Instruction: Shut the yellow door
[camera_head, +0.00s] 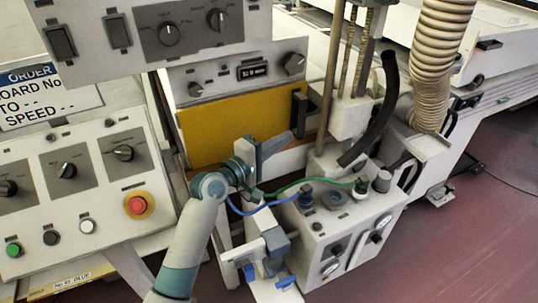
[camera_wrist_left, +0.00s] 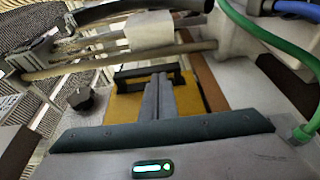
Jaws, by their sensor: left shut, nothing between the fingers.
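The yellow door (camera_head: 222,122) is a flat panel in the machine front below a grey control strip. It carries a black bar handle (camera_head: 299,108) at its right end. In the left wrist view, part of the yellow door (camera_wrist_left: 128,106) and the handle (camera_wrist_left: 130,77) show behind the fingers. My left gripper (camera_head: 284,140) is shut and empty in front of the door's lower right part, its fingertips just below the handle. In the wrist view, its fingertips (camera_wrist_left: 158,80) reach close to the handle; I cannot tell whether they touch. I cannot tell how far open the door stands. My right gripper is not in view.
A control panel with a red button (camera_head: 138,205) stands at the left. A grey box (camera_head: 345,230) with blue and green hoses stands right of my left arm. A ribbed duct (camera_head: 440,60) and a black hose (camera_head: 377,115) hang at the right. Red floor is clear at the lower right.

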